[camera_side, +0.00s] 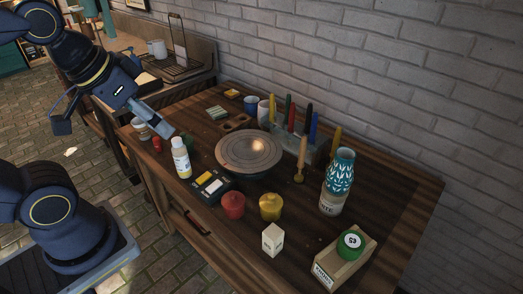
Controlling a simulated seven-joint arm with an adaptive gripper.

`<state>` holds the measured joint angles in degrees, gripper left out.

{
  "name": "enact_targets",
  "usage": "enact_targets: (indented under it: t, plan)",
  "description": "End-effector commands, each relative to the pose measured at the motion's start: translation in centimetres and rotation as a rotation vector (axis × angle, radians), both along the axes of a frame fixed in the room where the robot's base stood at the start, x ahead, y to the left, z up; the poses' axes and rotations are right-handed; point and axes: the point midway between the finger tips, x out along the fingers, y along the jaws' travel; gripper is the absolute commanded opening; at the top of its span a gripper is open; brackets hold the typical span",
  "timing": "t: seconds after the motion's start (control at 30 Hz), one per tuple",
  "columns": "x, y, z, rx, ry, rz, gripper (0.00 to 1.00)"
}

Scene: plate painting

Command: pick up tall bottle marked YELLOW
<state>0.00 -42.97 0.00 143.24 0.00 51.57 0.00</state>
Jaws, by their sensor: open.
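A tall white bottle (181,158) with a pale cap and a yellowish label stands upright near the left front edge of the wooden table (385,200). Its lettering is too small to read. My gripper (117,129) is open and empty, to the upper left of the bottle in the picture. Its fingers are spread wide. The right finger reaches toward the bottle's cap and looks close to it in the picture; I cannot tell the true gap.
Red (233,205) and yellow (270,206) pots are nearby. A small cup (141,128) and red item (157,145) stand left. A brick wall (400,70) runs behind.

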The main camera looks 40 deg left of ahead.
Motion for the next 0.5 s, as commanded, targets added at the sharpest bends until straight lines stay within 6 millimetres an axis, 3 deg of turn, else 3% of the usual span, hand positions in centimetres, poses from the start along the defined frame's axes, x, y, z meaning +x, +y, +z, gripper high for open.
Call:
enact_targets:
  t: [0.27, 0.4, 0.5]
  plan:
    - [0.0, 0.0, 0.1, 0.018, -0.001, -0.034, 0.79]
    - [2.9, 0.6, 2.9, 0.083, -0.019, -0.12, 0.79]
    - [6.0, 2.4, 3.5, 0.115, 0.033, -0.127, 0.79]
